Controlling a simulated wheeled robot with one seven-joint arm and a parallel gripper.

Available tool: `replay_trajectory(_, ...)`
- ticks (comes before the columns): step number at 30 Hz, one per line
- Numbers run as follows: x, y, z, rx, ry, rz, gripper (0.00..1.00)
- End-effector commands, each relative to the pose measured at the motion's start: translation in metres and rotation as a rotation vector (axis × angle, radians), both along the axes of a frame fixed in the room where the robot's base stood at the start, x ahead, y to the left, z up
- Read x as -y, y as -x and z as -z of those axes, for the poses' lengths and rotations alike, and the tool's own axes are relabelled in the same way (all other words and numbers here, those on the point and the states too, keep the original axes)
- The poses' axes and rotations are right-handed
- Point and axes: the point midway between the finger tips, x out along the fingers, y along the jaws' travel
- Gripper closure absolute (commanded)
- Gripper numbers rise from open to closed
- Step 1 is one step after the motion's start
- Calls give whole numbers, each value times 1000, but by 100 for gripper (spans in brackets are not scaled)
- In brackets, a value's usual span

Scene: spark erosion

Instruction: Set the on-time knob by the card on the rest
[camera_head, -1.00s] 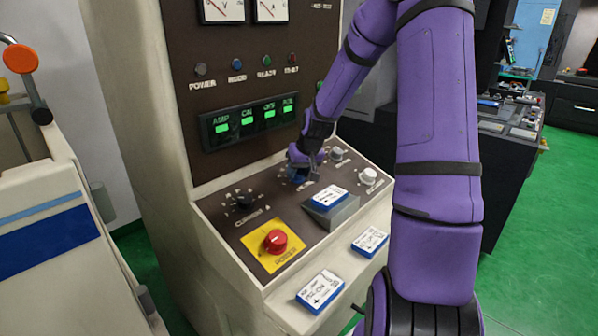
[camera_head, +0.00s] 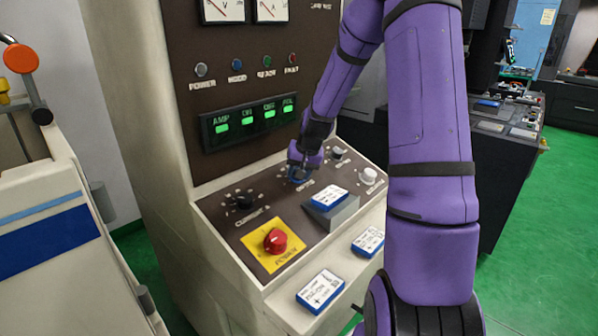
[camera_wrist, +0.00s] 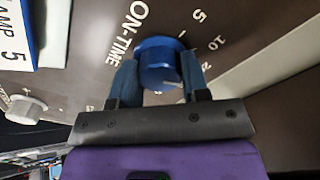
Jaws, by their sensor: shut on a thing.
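The blue on-time knob (camera_wrist: 158,66) stands on the brown panel in the wrist view, under the word ON-TIME. A white pointer line shows on its side. My gripper (camera_wrist: 160,78) has one finger on each side of the knob and is shut on it. In the head view my gripper (camera_head: 300,172) covers most of the knob. A white and blue card (camera_head: 328,197) lies on the grey sloped rest (camera_head: 335,217). Its text is too small to read there. Part of this or another card (camera_wrist: 18,35) in the wrist view reads AMP 5.
Two more cards, one (camera_head: 320,291) at the front and one (camera_head: 368,241) to its right, lie on the cream ledge. A red power knob (camera_head: 276,240) on a yellow plate, a black current knob (camera_head: 244,202) and a white knob (camera_head: 368,176) flank the rest.

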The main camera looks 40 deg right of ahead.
Motion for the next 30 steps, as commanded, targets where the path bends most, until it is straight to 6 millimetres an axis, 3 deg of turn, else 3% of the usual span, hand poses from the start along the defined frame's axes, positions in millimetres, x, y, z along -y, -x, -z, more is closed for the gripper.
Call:
replay_trajectory(3,0,0,0,-1,-1,0,82)
replay_trajectory(4,0,0,0,-1,-1,0,56)
replay_trajectory(7,0,0,0,-1,0,-1,33)
replay_trajectory(20,0,3,-8,2,1,0,32)
replay_trajectory(30,2,24,-60,3,3,1,32)
